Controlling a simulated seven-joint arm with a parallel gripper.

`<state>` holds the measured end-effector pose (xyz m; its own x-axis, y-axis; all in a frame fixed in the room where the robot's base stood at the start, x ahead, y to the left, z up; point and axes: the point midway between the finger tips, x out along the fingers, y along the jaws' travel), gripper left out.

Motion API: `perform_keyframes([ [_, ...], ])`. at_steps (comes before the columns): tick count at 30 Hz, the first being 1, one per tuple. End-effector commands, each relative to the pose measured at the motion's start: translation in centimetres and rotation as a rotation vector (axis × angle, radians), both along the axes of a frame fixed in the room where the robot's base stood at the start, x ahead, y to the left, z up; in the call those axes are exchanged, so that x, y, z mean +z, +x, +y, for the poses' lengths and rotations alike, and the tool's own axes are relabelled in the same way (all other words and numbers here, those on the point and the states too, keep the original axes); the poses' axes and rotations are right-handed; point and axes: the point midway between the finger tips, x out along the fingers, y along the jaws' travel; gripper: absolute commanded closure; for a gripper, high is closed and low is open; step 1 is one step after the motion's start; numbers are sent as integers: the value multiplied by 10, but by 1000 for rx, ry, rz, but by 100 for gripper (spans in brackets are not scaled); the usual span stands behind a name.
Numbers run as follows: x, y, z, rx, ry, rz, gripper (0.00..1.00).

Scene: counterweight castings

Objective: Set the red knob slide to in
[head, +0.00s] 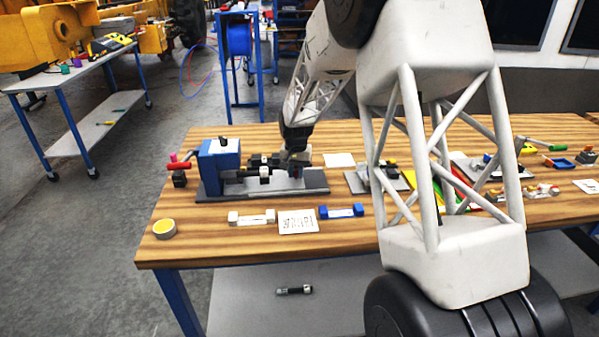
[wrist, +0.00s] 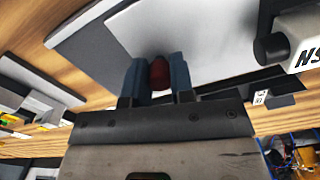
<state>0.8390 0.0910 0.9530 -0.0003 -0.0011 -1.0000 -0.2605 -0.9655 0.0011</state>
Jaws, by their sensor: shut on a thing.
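The red knob (wrist: 158,74) shows in the wrist view between the two blue fingers of my gripper (wrist: 157,66), which is shut on it. In the head view my gripper (head: 293,161) is low over the right part of a fixture with a blue block (head: 219,158) and a grey base plate (head: 315,182). The knob is hidden there behind the gripper and dark parts. A dark bar (wrist: 235,85) runs right from the fingers in the wrist view. I cannot tell the slide's exact position.
A red-handled part (head: 180,166) stands left of the blue block. A white block piece (head: 251,217), a printed card (head: 297,221) and a blue piece (head: 341,211) lie in front of the fixture. A yellow-topped round container (head: 164,228) is near the table's front left corner.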

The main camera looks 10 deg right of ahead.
Motion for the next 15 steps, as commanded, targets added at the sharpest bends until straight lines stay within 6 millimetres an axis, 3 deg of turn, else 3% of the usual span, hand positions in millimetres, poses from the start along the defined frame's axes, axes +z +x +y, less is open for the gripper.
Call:
perform_keyframes([
  [2, 1, 0, 6, 4, 3, -2, 100],
  [3, 1, 0, 6, 4, 4, -2, 76],
  [8, 0, 0, 5, 4, 3, -1, 52],
  [15, 0, 0, 4, 3, 2, -1, 52],
])
